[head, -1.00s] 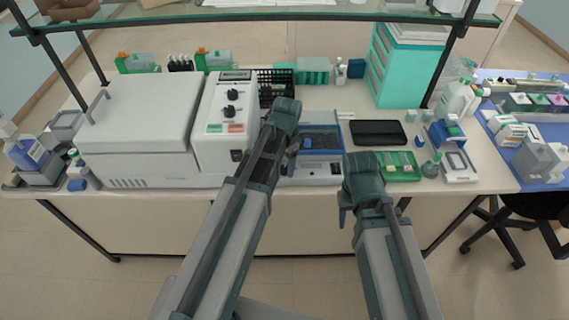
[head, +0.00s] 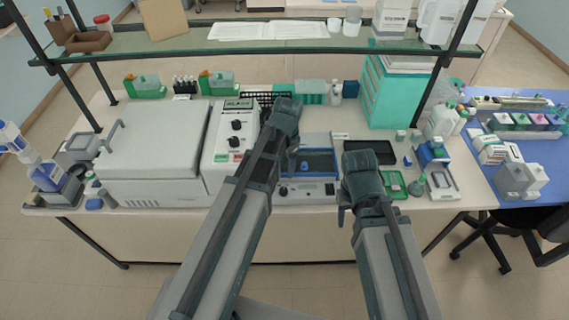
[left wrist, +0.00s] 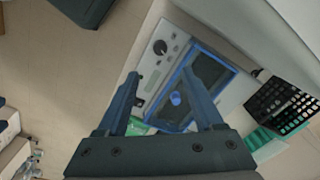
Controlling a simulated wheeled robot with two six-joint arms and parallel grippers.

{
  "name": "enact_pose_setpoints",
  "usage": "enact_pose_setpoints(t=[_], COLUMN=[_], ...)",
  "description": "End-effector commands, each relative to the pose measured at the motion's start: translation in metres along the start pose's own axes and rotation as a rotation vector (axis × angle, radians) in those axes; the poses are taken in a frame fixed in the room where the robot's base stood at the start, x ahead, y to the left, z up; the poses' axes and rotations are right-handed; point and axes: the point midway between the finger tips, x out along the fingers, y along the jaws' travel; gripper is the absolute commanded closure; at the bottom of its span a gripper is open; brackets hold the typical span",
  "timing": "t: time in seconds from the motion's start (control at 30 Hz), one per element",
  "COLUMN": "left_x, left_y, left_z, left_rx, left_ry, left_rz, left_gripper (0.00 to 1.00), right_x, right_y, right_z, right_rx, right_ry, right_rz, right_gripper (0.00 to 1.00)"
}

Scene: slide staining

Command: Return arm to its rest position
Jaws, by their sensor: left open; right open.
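My left gripper (head: 292,158) is at the end of the arm reaching up the middle of the head view, in front of the bench equipment. In the left wrist view its two blue fingers (left wrist: 161,76) are spread with nothing between them, above a blue-rimmed device with a knob panel (left wrist: 160,50). The same device shows in the head view (head: 318,160), partly hidden by my left arm. My right gripper (head: 344,212) is at the bench's front edge in the picture, pointing down. It holds nothing that I can see, and its fingers are small and dark.
A large grey lidded machine (head: 152,150) fills the bench's left side. A glass shelf (head: 190,40) spans above. A dark tray (head: 370,152), a teal cabinet (head: 392,90) and bottles stand at right. A blue-topped table (head: 545,155) and a chair (head: 500,235) are further right.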

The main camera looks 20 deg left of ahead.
Motion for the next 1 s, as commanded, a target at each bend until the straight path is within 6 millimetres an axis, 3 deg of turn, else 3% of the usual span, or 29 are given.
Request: enact_pose_setpoints(t=[0.5, 0.57, 0.8, 0.9, 1.0], left_x=[0.004, 0.013, 0.069, 0.083, 0.09], left_y=[0.004, 0.018, 0.12, 0.149, 0.167], left_z=[0.001, 0.003, 0.025, 0.035, 0.042], left_rx=[-0.004, -0.021, -0.207, -0.28, -0.331], left_ry=[-0.001, -0.006, -0.053, -0.07, -0.079], left_rz=[0.0, 0.001, -0.012, -0.023, -0.032], left_gripper=[0.31, 0.31, 0.31, 0.31, 0.31], right_x=[0.004, 0.014, 0.075, 0.091, 0.099], right_y=[0.0, -0.001, -0.007, -0.008, -0.009], right_z=[0.0, -0.001, -0.004, -0.005, -0.006], right_rx=[0.0, -0.001, -0.007, -0.009, -0.011], right_ry=[0.0, 0.0, 0.0, 0.0, 0.0], right_rz=[0.0, 0.0, 0.002, 0.002, 0.002], right_gripper=[0.5, 0.5, 0.5, 0.5, 0.5])
